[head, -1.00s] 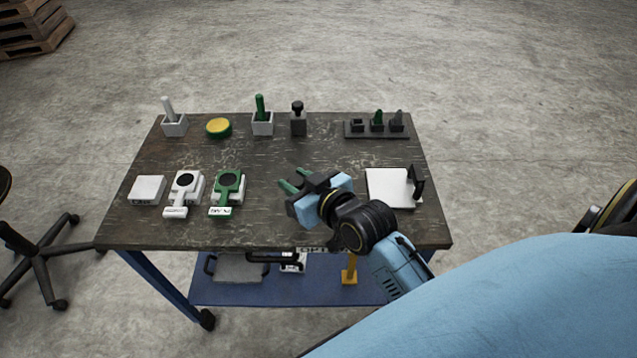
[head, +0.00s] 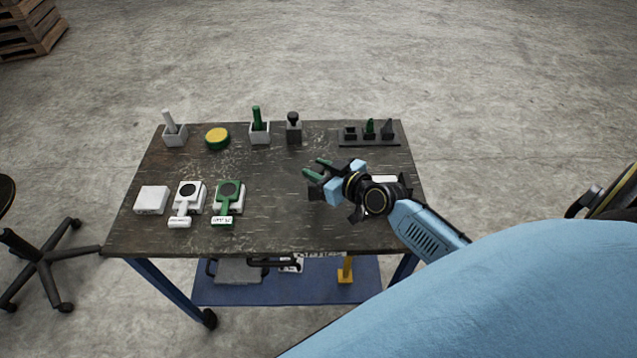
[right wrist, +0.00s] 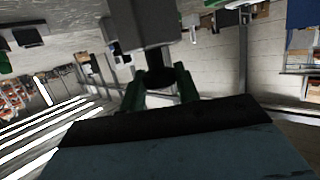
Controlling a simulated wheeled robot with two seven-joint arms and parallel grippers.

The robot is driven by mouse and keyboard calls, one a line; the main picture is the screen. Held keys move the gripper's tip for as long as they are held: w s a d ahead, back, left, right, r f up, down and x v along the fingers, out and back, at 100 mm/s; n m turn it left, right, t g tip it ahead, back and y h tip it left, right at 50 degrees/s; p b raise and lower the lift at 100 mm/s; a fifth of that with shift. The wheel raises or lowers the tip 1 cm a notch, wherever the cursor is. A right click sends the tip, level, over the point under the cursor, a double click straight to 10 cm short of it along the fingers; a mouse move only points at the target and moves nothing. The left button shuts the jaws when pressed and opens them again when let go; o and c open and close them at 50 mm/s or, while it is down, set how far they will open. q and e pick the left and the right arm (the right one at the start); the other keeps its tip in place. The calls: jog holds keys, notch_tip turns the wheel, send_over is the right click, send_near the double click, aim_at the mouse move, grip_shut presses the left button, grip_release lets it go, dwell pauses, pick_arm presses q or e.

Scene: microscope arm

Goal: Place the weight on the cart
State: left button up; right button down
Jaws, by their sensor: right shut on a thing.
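My right gripper (head: 313,168) is above the middle right of the cart and points forward and left. In the right wrist view its green fingers (right wrist: 160,85) are shut about the dark round knob of a grey block, which I take for the weight (right wrist: 142,28); the top edge cuts the block off. In the head view I cannot make it out at the fingers. The cart (head: 265,220) is a dark wooden top on blue legs with casters. A similar grey block with a black knob (head: 294,130) stands at its back. My left gripper is not in view.
Along the cart's back stand a white-handled holder (head: 173,134), a yellow disc (head: 217,139), a green-handled holder (head: 260,130) and a dark rack (head: 369,133). White and green devices (head: 228,196) stand front left. The middle is clear. A blue lower shelf (head: 320,285) holds several things.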

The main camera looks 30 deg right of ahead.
jog(key=shift+w+f+b, duration=0.1)
jog(key=shift+f+b, duration=0.65)
jog(key=shift+f, duration=1)
jog(key=shift+f, duration=0.1)
jog(key=c, duration=1)
grip_release()
jog(key=shift+f, duration=0.15)
jog(key=shift+s, duration=0.35)
jog(key=v, duration=1.1)
jog(key=shift+s+d+r, duration=0.1)
jog(key=shift+s+r, duration=0.15)
jog(key=shift+s, duration=0.05)
